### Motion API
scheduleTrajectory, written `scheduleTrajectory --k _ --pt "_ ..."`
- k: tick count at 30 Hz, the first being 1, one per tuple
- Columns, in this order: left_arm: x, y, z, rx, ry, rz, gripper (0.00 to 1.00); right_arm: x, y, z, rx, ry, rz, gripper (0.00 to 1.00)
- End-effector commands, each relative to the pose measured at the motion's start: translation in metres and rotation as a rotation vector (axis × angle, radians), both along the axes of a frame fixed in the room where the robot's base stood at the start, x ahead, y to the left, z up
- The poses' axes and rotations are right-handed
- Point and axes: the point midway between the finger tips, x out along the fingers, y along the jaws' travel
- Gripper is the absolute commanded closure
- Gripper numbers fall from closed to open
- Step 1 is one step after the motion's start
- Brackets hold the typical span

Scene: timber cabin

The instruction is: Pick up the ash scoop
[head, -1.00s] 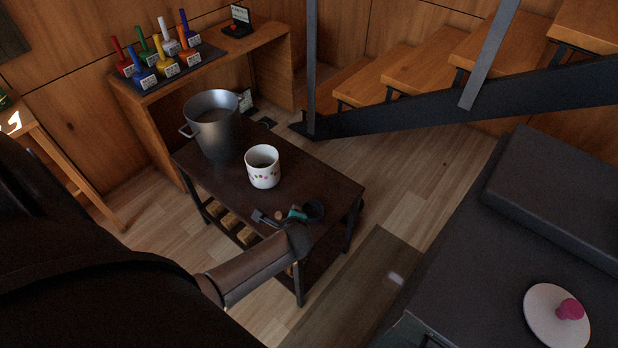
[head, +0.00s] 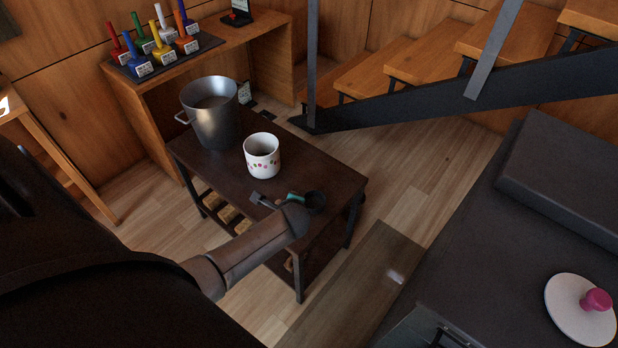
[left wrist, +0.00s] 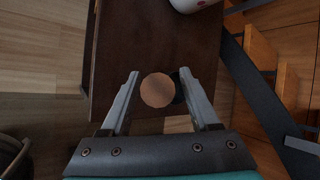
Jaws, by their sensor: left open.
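My left gripper (head: 270,200) is over the front of the dark table (head: 215,165), fingers apart and pointing down. In the left wrist view, a round wooden end (left wrist: 157,90), likely the scoop's handle, lies between the open fingers (left wrist: 160,100) without visible contact. A dark part (left wrist: 179,86) shows beside it, partly behind the right finger. In the head view, a black round piece (head: 314,202) is just right of the gripper, perhaps part of the ash scoop. My arm hides much of this area. My right gripper is not in view.
A white patterned mug (head: 262,158) and a metal pot (head: 211,118) stand on the table behind the gripper. A dark sofa-like block (head: 500,260) is at the right, bearing a white plate (head: 568,312).

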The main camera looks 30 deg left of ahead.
Motion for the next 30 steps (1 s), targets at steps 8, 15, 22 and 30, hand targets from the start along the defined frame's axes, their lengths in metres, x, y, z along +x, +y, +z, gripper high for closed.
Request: scheduleTrajectory --k 8,15,22,30 --pt "0.0001 0.0000 -0.0078 0.000 -0.001 0.000 0.64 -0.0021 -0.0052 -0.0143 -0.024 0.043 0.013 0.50" --pt "0.0000 0.0000 -0.0079 0.000 -0.001 0.000 0.91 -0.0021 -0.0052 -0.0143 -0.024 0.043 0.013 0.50" --pt "-0.0002 -0.0001 -0.0080 0.001 0.000 -0.001 1.00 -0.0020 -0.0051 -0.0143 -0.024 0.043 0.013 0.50" --pt "0.0007 0.0000 -0.0073 0.001 -0.003 -0.001 1.00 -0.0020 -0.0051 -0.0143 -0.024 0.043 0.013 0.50"
